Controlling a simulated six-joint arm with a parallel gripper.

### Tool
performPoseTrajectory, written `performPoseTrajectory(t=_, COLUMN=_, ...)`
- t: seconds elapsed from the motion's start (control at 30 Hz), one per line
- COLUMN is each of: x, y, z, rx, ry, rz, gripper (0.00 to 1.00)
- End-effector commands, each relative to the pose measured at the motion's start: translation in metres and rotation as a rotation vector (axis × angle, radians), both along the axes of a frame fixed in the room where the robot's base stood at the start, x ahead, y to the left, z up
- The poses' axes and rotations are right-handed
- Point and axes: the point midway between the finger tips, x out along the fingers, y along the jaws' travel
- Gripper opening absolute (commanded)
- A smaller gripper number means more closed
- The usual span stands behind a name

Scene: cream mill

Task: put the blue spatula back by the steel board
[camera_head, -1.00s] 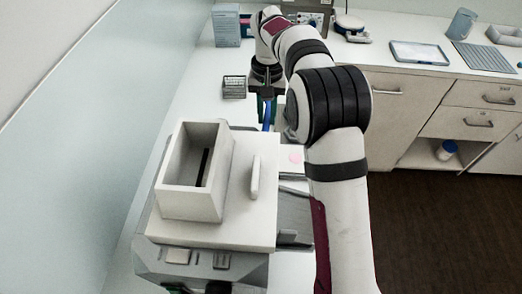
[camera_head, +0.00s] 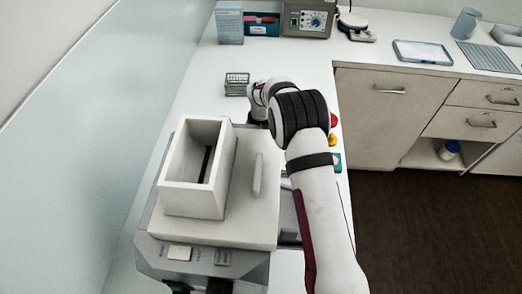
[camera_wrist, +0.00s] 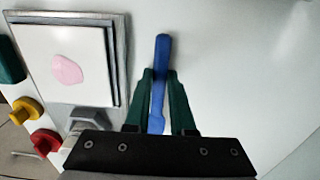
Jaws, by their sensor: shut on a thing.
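My gripper (camera_wrist: 160,76) is shut on the blue spatula (camera_wrist: 162,48), with its green fingers on either side of the handle in the wrist view. One end of the spatula sticks out past the fingertips, and the other runs back between them toward the gripper body. Whether it touches the white surface below I cannot tell. To its left lies a grey-edged board (camera_wrist: 121,30) with a white slab (camera_wrist: 35,45) and a pink blob on it. In the head view my arm hides the gripper and spatula. A ribbed grey board (camera_head: 486,57) lies on the far right counter.
A machine with a white hopper (camera_head: 190,190) stands close on the left of my arm. Yellow (camera_wrist: 27,110) and red (camera_wrist: 44,142) knobs are beside the grey-edged board. A wire rack (camera_head: 237,84) stands behind the machine. The counter right of the spatula is clear.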

Motion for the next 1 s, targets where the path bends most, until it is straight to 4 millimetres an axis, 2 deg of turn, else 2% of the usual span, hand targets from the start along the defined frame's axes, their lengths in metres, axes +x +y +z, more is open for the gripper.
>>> performPoseTrajectory(t=0.17, x=0.000, y=0.000, z=-0.002, rx=0.000, ry=0.001, rz=0.000, gripper=0.00)
performPoseTrajectory(t=0.2, x=0.000, y=0.000, z=-0.003, rx=0.000, ry=0.000, rz=0.000, gripper=0.26)
performPoseTrajectory(t=0.33, x=0.000, y=0.000, z=-0.002, rx=0.000, ry=0.000, rz=0.000, gripper=0.49)
performPoseTrajectory(t=0.37, x=0.000, y=0.000, z=-0.002, rx=0.000, ry=0.000, rz=0.000, gripper=0.52)
performPoseTrajectory(t=0.67, x=0.000, y=0.000, z=0.002, rx=0.000, ry=0.000, rz=0.000, gripper=0.52)
performPoseTrajectory(t=0.77, x=0.001, y=0.000, z=0.020, rx=0.000, ry=-0.003, rz=0.000, gripper=0.52)
performPoseTrajectory(t=1.0, x=0.001, y=0.000, z=0.088, rx=0.001, ry=-0.004, rz=0.000, gripper=0.52)
